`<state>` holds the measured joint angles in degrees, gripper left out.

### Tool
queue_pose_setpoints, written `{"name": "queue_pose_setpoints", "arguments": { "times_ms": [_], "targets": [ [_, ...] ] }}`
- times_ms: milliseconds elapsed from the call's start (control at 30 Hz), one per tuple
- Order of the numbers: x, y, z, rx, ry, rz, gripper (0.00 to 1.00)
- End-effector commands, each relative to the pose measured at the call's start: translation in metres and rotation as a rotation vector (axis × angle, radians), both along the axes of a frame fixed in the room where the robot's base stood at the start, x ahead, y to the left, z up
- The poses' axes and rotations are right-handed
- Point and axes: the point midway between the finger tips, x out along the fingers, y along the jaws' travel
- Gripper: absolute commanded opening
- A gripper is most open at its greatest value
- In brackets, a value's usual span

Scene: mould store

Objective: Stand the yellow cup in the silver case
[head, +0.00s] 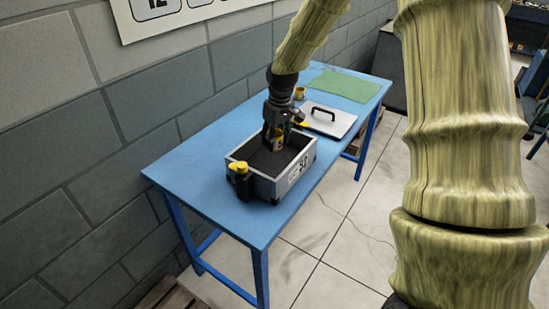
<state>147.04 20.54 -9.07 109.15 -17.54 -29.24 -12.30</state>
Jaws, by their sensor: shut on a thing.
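The silver case (286,185) stands open on the blue table, with a dark inside and a marked front wall. My gripper (274,136) is over the far part of the case, pointing down. It is shut on a yellow thing with a dark mark, which looks like the yellow cup (278,143). The cup appears upright, low at the case opening; its lower end is hard to see, so I cannot tell whether it touches the floor of the case. The fingers hide part of it.
Behind the case lie a silver lid with a black handle (325,119), a small yellow container (299,93) and a green mat (344,85). The blue table (205,165) is bare at its near left end.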

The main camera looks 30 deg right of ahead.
Motion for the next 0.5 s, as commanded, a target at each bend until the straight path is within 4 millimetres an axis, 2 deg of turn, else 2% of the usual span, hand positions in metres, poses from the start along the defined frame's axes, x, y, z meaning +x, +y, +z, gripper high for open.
{"name": "queue_pose_setpoints", "arguments": {
  "times_ms": [133, 367, 500],
  "targets": [
    [-0.001, 0.0, -0.02, 0.0, 0.002, 0.0, 0.22],
    [0.0, 0.0, -0.031, 0.0, 0.0, -0.001, 0.22],
    [-0.001, 0.0, -0.044, 0.001, 0.002, -0.002, 0.22]
  ]
}}
